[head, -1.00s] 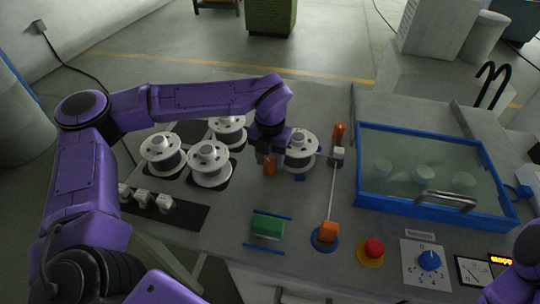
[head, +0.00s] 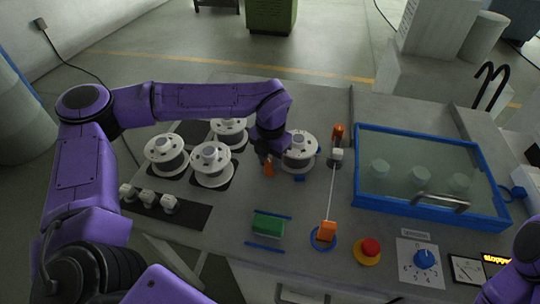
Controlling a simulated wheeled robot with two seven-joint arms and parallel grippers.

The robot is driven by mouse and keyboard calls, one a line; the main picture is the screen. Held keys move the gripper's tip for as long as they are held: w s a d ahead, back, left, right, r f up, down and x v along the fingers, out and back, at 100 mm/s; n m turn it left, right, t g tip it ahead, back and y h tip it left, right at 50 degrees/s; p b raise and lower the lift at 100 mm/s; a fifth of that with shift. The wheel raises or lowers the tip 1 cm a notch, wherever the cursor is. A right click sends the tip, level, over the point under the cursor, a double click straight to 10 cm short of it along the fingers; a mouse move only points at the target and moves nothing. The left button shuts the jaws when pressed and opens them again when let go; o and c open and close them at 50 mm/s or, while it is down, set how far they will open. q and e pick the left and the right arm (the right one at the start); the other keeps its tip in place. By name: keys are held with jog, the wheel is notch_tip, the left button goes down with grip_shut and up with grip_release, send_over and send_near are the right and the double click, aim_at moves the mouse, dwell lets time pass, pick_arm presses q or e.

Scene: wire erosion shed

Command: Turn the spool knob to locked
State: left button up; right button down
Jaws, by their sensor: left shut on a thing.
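The spool knob (head: 268,169) is a small orange piece on the grey worktop, just left of the white spool (head: 299,153) at the front right of the spool group. My left gripper (head: 268,161) reaches down over it and is shut on it. The dark jaws and wrist hide the knob's upper part and part of the spool's left side. Its lock marking is too small to read. My right arm shows only as a purple part at the lower right edge; its gripper is out of view.
Several other white spools (head: 167,155) stand to the left. A blue-rimmed tank (head: 436,211), red button (head: 370,247) and blue dial (head: 426,258) fill the right side.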

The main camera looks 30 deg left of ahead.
pick_arm(q)
jog(key=m+p, duration=0.1)
jog(key=m, duration=0.1)
jog(key=m+p, duration=0.1)
jog(key=p, duration=0.1)
jog(key=shift+r+m, duration=0.3)
jog(key=shift+m, duration=0.1)
jog(key=m+p, duration=0.3)
jog(key=shift+m, duration=0.3)
jog(key=m+p, duration=0.2)
jog(key=m, duration=0.1)
jog(key=shift+f, duration=0.15)
jog(key=shift+f+m+p, duration=0.1)
jog(key=shift+m+p, duration=0.6)
jog(key=shift+m, duration=0.3)
